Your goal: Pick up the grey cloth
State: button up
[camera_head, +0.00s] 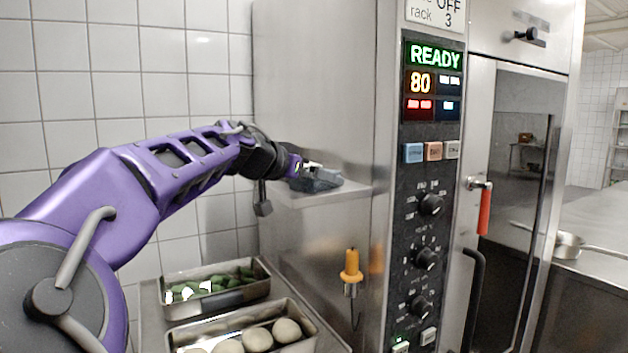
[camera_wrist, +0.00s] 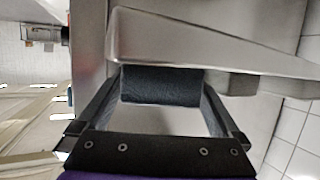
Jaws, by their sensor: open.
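In the wrist view the cloth (camera_wrist: 160,86) shows as a dark textured patch between the fingertips. My gripper (camera_head: 311,168) is at the cloth in the head view, with its far side partly hidden. In the wrist view my gripper (camera_wrist: 160,76) is open, one finger on each side of the cloth. I cannot tell whether the fingers touch it.
The steel oven (camera_head: 315,80) stands right beside the ledge, with a control panel (camera_head: 432,180) and an orange-handled probe (camera_head: 351,268). Below my arm are a tray of green vegetables (camera_head: 258,292) and a tray of pale round pieces (camera_head: 308,348). A tiled wall (camera_head: 110,100) is behind.

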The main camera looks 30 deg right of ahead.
jog(key=c, duration=1.3)
notch_tip(320, 180, up, 10)
jog(key=shift+r+p, duration=0.1)
jog(key=shift+p, duration=0.95)
jog(key=shift+c, duration=0.3)
jog(key=shift+a, duration=0.15)
